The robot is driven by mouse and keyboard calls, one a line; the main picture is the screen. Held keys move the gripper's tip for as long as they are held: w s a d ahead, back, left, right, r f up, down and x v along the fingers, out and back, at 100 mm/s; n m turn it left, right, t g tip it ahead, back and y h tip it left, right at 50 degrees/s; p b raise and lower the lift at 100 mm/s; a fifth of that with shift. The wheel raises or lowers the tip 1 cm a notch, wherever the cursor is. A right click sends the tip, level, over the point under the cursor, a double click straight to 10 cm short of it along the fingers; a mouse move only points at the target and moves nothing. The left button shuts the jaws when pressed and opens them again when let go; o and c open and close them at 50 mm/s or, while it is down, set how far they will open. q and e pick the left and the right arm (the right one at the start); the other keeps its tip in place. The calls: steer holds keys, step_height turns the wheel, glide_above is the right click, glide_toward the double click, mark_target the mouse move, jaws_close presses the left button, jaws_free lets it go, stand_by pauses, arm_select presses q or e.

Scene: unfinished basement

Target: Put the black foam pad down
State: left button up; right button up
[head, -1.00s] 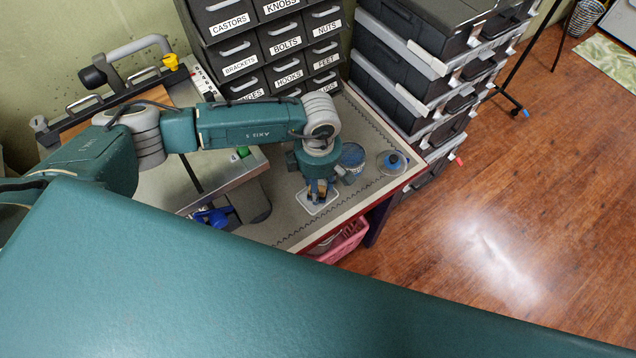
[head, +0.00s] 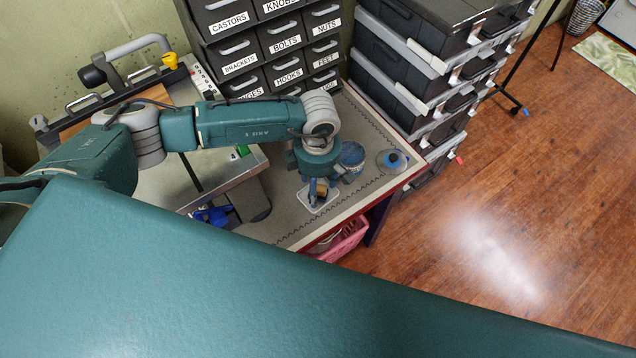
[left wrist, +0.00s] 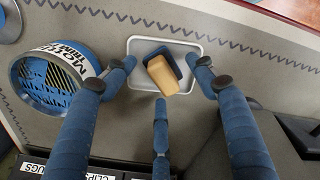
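In the left wrist view a tan block with a dark layer (left wrist: 160,73) lies in a shallow white tray (left wrist: 191,45). The dark layer, likely the black foam pad (left wrist: 167,50), shows along the block's upper edges; the rest is hidden under the tan part. My left gripper (left wrist: 164,76) has blue fingers spread around the block, with gaps on both sides and below. In the head view the left gripper (head: 319,189) is low over the tray (head: 305,204) on the bench. The right gripper is not in view.
A blue-and-white tub (head: 352,157) stands close behind the gripper, and a round clear dish with a blue top (head: 392,160) is to its right. Labelled drawers (head: 285,45) rise behind. A blue clamp-like object (head: 213,215) lies to the left. The bench's front edge is near.

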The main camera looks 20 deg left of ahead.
mark_target(318, 184)
arm_select(q)
step_height(318, 184, up, 12)
steer(key=b, duration=0.2)
stand_by(0.6)
